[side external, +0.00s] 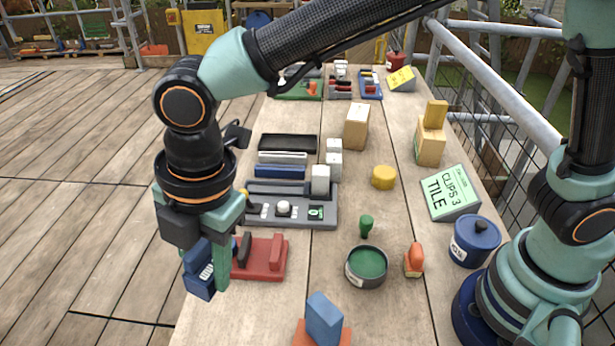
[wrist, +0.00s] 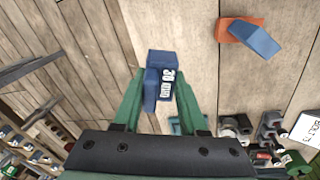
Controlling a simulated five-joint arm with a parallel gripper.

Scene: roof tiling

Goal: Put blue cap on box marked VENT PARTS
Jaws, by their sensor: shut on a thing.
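My gripper (side external: 207,272) is shut on a blue block-like piece (side external: 198,272) with a black-and-white label. It holds the piece at the left edge of the bench, beside a red stand. In the wrist view the blue piece (wrist: 158,60) sits between the green fingertips (wrist: 160,88), its label on the right side. I cannot tell whether this piece is the blue cap. Another tilted blue block (side external: 323,318) lies on an orange base at the near end; it also shows in the wrist view (wrist: 255,38). No VENT PARTS marking is readable.
A red stand (side external: 262,257) is right of my gripper, with a grey device (side external: 290,212) behind. A green-filled bowl (side external: 366,266), yellow cylinder (side external: 384,177), CLIPS 3 TILE sign (side external: 450,192), blue lidded pot (side external: 474,240) and wooden boxes (side external: 357,128) stand further right.

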